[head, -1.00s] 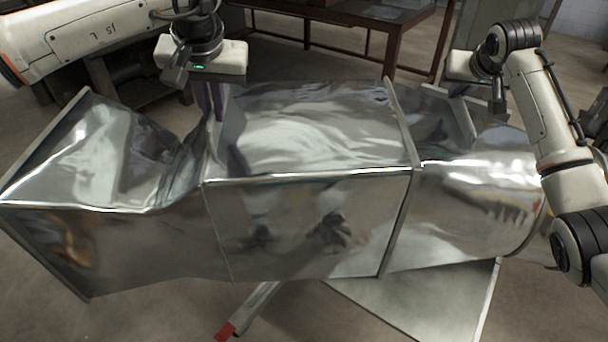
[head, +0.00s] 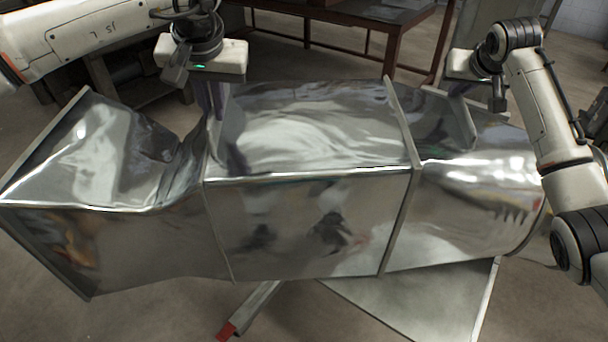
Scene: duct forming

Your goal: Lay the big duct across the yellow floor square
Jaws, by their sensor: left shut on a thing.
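The big duct (head: 300,225) is shiny sheet metal with several joined sections and spans most of the head view. Its left section flares to a wide square mouth, its middle is boxy, and its right section is rounded. It is held above the floor, roughly level. My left gripper (head: 215,105) is shut on the duct at the top seam left of the middle section. My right gripper (head: 462,92) is at the duct's far upper edge on the right; its fingertips are partly hidden and I cannot tell its jaw state. No yellow floor square shows.
A flat grey metal sheet (head: 410,300) and a bar with a red end (head: 228,330) show below the duct. A brown-framed table (head: 350,18) stands behind. Bare concrete floor (head: 130,315) shows at the lower left.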

